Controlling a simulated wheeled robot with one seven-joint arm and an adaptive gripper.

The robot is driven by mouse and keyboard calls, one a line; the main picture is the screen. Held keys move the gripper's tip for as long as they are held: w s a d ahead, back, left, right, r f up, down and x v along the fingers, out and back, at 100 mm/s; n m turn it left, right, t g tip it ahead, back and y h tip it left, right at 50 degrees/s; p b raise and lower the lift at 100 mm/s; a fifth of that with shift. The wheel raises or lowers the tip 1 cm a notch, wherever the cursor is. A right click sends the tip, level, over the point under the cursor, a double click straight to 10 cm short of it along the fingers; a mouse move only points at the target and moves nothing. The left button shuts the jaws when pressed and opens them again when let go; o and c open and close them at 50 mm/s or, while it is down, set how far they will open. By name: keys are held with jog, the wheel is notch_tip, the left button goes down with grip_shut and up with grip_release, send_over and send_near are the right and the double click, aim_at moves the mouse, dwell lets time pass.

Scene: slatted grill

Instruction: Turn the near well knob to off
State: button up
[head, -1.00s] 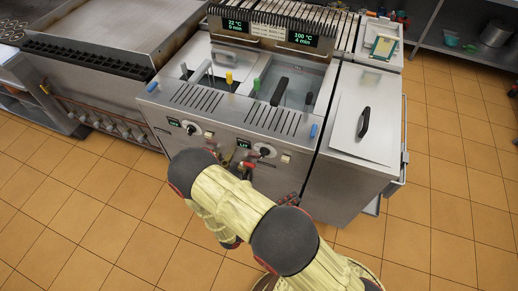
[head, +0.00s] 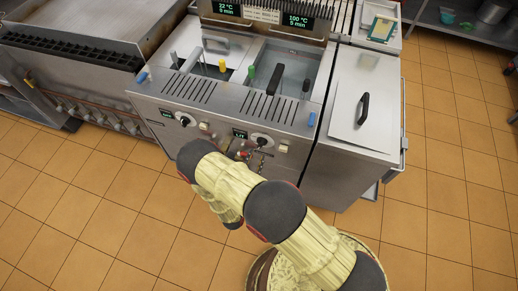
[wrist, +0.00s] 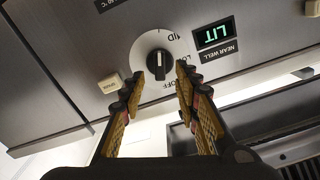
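The near well knob (head: 262,141) is a black knob on a white dial on the steel front panel. It shows large in the wrist view (wrist: 157,65), where the dial bears MID, LO and OFF marks. The label NEAR WELL (wrist: 219,52) is beside it under a green display (wrist: 213,35) reading LIT. The knob's exact setting is hard to tell. My gripper (wrist: 160,83) is open and empty, its fingertips on either side of the knob's lower edge in the picture; contact is not visible. In the head view my gripper (head: 243,154) is partly hidden by my arm.
A second knob (head: 184,121) with its own display is further left on the panel. A beige button (wrist: 110,86) lies close to my left finger. Blue tabs (head: 312,118) stand at the panel's top edge. A lidded steel cabinet (head: 350,135) is at right. The tiled floor is clear.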

aim_at(260, 147)
jog(key=shift+x, duration=2.55)
jog(key=c, duration=0.3)
grip_shut()
